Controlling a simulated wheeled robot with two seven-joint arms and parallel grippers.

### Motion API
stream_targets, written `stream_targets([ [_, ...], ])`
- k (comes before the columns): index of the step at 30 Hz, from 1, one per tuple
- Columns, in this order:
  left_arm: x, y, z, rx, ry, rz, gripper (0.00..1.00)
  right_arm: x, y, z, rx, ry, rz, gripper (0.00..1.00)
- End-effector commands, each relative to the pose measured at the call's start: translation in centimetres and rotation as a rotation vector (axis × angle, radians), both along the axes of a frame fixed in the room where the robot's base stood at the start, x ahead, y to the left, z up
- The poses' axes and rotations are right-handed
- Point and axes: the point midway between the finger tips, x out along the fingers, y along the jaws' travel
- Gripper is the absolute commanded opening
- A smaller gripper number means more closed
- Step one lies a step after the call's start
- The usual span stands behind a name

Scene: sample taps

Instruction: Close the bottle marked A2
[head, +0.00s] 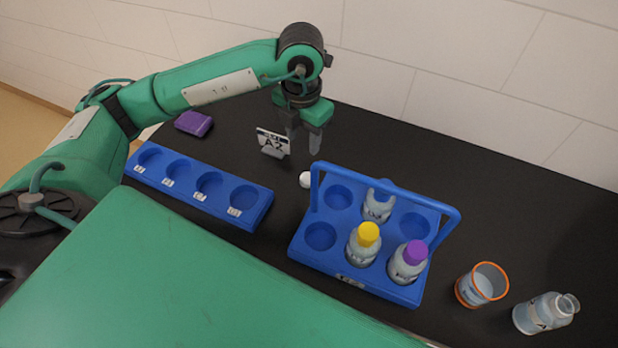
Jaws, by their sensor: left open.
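A small card marked A2 (272,143) stands upright on the black table near the wall. My left gripper (303,146) points down just right of the card, open, with nothing seen between its fingers. A small white round thing, which looks like a cap (305,180), lies on the table below the gripper, beside the blue carrier. I cannot read the bottle labels. My right gripper is not in view.
The blue carrier (297,246) also holds a yellow-capped bottle (363,244) and a purple-capped bottle (408,262). Its raised handle is an obstacle. A blue rack (225,188) with empty round wells, a purple block (194,123) and an orange-rimmed cup (481,285) stand nearby. The back right table is clear.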

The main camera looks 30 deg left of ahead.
Motion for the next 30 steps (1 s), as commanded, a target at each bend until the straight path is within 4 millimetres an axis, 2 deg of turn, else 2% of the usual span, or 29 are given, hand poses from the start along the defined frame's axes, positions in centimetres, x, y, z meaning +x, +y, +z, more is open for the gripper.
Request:
stream_targets([
  [8, 0.0, 0.0, -0.3, -0.001, 0.002, 0.000, 0.45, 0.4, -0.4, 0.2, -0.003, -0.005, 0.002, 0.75],
  [11, 0.0, 0.0, -1.5, 0.000, 0.004, 0.001, 0.45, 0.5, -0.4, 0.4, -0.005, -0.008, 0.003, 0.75],
  [18, -0.1, 0.0, -6.2, 0.000, 0.005, 0.001, 0.45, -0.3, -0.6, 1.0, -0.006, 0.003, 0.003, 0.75],
  [21, 0.0, -0.1, -7.6, -0.001, 0.003, 0.001, 0.45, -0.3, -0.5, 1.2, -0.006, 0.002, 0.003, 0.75],
  [25, 0.1, 0.0, -8.5, 0.000, 0.001, -0.001, 0.45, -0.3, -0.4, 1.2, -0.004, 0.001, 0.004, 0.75],
  [30, 0.1, -0.1, -8.6, 0.000, 0.000, -0.001, 0.45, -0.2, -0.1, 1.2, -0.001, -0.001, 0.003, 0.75],
])
